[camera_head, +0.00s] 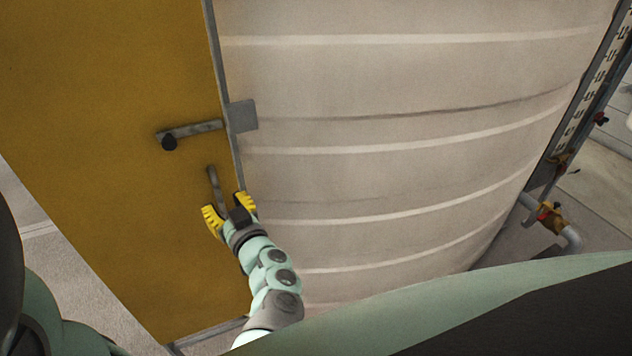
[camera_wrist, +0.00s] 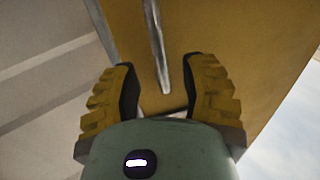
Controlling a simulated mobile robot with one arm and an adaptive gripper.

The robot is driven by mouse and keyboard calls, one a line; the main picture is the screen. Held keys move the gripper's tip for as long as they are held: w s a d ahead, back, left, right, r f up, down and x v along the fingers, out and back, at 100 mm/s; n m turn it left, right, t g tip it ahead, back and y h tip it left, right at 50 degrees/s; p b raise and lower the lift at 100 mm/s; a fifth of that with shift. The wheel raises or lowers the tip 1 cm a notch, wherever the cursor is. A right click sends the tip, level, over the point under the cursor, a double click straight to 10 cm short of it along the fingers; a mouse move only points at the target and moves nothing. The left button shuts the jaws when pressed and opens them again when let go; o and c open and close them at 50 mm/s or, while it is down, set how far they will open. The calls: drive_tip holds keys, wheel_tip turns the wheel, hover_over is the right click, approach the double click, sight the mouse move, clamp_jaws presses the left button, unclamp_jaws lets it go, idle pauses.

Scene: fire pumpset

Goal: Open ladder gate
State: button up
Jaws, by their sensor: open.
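The ladder gate (camera_head: 100,110) is a flat yellow panel with a grey metal edge, on the left in the head view. It looks closed beside the tank. A grey latch lever with a dark knob (camera_head: 169,142) is on its upper part. Below it is a grey metal handle (camera_head: 213,182), which also shows in the wrist view (camera_wrist: 160,70). My gripper (camera_head: 229,206) has yellow ribbed fingers and is open at the lower end of this handle. In the wrist view my gripper (camera_wrist: 163,85) has the handle's end between its fingers, with gaps on both sides.
A large pale ribbed tank (camera_head: 400,180) fills the middle, right beside the gate edge. A grey plate (camera_head: 243,115) sticks out at the gate's edge. A level gauge (camera_head: 595,90) and a pipe with a valve (camera_head: 550,215) stand at the right. Floor shows at lower left.

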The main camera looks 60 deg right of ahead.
sight(221, 199)
drive_tip(key=shift+x, duration=1.85)
clamp_jaws()
drive_tip(key=shift+s, duration=0.1)
